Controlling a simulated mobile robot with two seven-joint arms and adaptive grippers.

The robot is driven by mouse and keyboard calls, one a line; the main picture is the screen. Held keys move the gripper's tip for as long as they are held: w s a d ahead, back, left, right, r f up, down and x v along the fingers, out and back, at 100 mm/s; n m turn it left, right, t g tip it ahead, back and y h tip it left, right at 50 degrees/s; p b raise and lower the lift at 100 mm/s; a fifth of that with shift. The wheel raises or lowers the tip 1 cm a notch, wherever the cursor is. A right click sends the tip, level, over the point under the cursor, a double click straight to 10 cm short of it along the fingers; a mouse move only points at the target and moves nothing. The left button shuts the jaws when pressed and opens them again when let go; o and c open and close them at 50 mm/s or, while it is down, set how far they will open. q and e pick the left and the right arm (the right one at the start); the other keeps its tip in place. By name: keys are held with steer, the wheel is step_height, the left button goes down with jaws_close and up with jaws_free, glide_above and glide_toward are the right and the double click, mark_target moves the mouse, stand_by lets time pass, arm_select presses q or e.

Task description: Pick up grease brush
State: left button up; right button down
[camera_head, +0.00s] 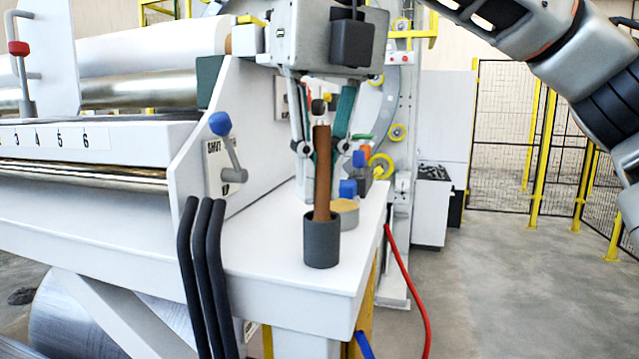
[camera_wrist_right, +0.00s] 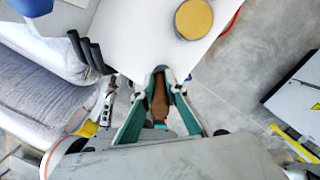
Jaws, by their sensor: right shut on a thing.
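The grease brush (camera_head: 322,170) has a brown handle and stands nearly upright in a dark grey cup (camera_head: 322,245) on the white machine ledge; its lower end is hidden inside the cup. My right gripper (camera_head: 321,140) reaches down from above, its teal-lined fingers on either side of the upper handle. In the right wrist view the brush (camera_wrist_right: 160,98) lies between the two fingers (camera_wrist_right: 162,84), which are shut on it. My left gripper is not in view.
A tin of yellow grease (camera_head: 345,212) stands just behind the cup, with blue-topped items (camera_head: 348,188) nearby. Three black levers (camera_head: 202,270) rise at the ledge's front left. A blue-knobbed lever (camera_head: 222,125) is on the side panel. A red hose (camera_head: 408,285) hangs right of the ledge.

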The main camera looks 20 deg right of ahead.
steer(key=shift+r, duration=4.85)
steer(key=shift+w+f, duration=0.1)
